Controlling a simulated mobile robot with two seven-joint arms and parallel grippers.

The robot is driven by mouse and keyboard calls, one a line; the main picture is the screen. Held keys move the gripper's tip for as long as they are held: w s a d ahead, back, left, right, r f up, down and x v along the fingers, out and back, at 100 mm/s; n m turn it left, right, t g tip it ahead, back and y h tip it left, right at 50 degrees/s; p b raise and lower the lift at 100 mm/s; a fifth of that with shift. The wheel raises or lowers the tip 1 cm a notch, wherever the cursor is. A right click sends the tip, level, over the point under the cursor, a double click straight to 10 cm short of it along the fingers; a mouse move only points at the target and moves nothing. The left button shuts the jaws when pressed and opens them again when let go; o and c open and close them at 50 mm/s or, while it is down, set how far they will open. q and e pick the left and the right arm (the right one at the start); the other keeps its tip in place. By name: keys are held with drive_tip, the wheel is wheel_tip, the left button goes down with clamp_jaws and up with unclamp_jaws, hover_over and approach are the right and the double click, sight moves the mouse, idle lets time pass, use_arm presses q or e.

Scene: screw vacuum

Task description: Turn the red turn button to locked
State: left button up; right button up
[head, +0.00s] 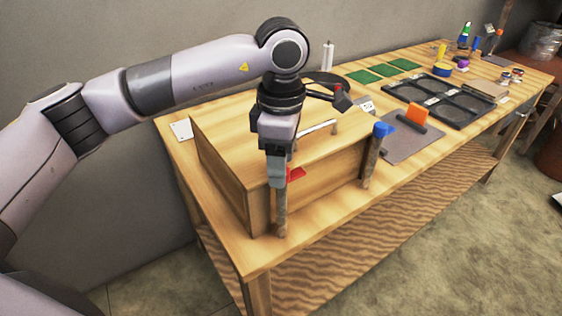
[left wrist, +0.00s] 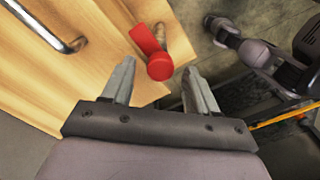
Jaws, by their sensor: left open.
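The red turn button (head: 296,174) is at the front left corner of a wooden box, beside a short upright post (head: 282,212). My left gripper (head: 277,180) is right at it in the head view and hides part of it. In the left wrist view the red turn button (left wrist: 157,54) shows a flat arm and a round end. The round end lies just beyond and between the fingertips of my open left gripper (left wrist: 160,80). I cannot tell whether a finger touches it. My right gripper is not clearly in view.
The wooden box (head: 222,172) has a metal handle (head: 316,130) on top, also in the left wrist view (left wrist: 50,30). A blue turn button (head: 383,130) sits on another post at right. Behind lie a grey mat (head: 412,146), black trays (head: 437,100) and green squares (head: 383,70).

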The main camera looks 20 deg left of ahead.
use_arm(q)
drive_tip(key=shift+f, duration=0.65)
drive_tip(key=shift+c, duration=0.2)
drive_tip(key=c, duration=1)
